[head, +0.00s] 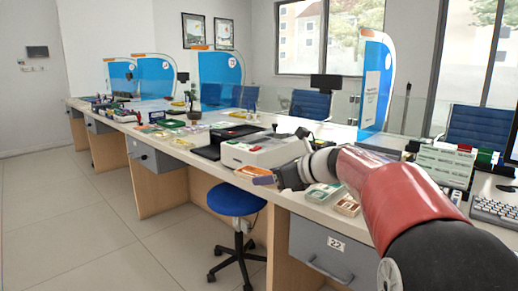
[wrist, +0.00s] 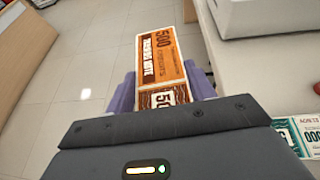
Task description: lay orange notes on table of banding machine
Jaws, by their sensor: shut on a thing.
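The orange notes (wrist: 163,58) are between the purple fingers of my gripper (wrist: 165,88) in the wrist view, marked 500 and reaching out past the fingertips. My gripper (head: 266,181) is shut on them. In the head view the orange notes (head: 250,171) show as a small orange edge at the fingertips, in front of the counter's near edge. A white machine (head: 262,150), which looks like the banding machine, stands on the counter just behind the gripper. Its lower corner also shows in the wrist view (wrist: 262,18). My arm hides part of the counter to its right.
Teal notes (wrist: 298,136) lie on the counter at right in the wrist view. A blue stool (head: 236,199) stands below the gripper. A tall blue screen (head: 374,85) stands behind. Open floor (head: 110,230) lies left.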

